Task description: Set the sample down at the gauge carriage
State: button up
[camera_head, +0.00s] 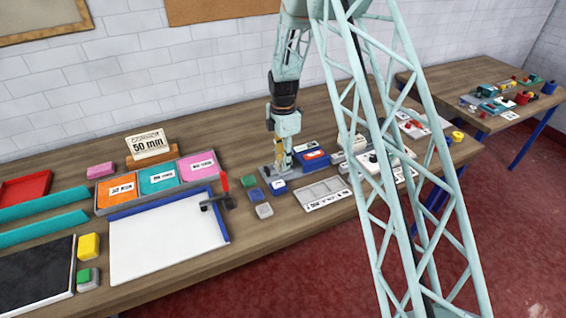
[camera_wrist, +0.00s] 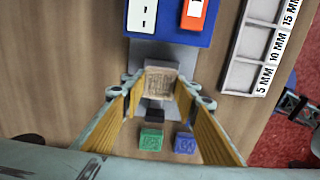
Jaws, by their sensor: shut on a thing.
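My gripper (camera_head: 281,168) points down over the grey plate of the gauge. In the wrist view its yellow-padded fingers (camera_wrist: 159,88) are shut on a tan square sample (camera_wrist: 159,82) with a faint pattern on top. The sample is in line with a light grey block and the grey plate (camera_wrist: 142,50), which I take for the gauge carriage area. Whether the sample touches the plate, I cannot tell. The blue gauge body (camera_wrist: 168,35), with a white and an orange panel, is just beyond; it also shows in the head view (camera_head: 312,160). In the head view the sample is too small to make out.
A grey tray (camera_wrist: 232,77) labelled 5, 10 and 15 MM lies to the right. A green block (camera_wrist: 151,140), a blue block (camera_wrist: 185,143) and a small black piece (camera_wrist: 155,115) are near the fingers. A white board (camera_head: 165,240) lies left in the head view.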

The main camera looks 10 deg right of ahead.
jog(key=shift+f, duration=0.55)
jog(key=shift+f, duration=0.2)
jog(key=o, duration=0.8)
jog(key=shift+r, duration=0.2)
jog(key=shift+r, duration=6)
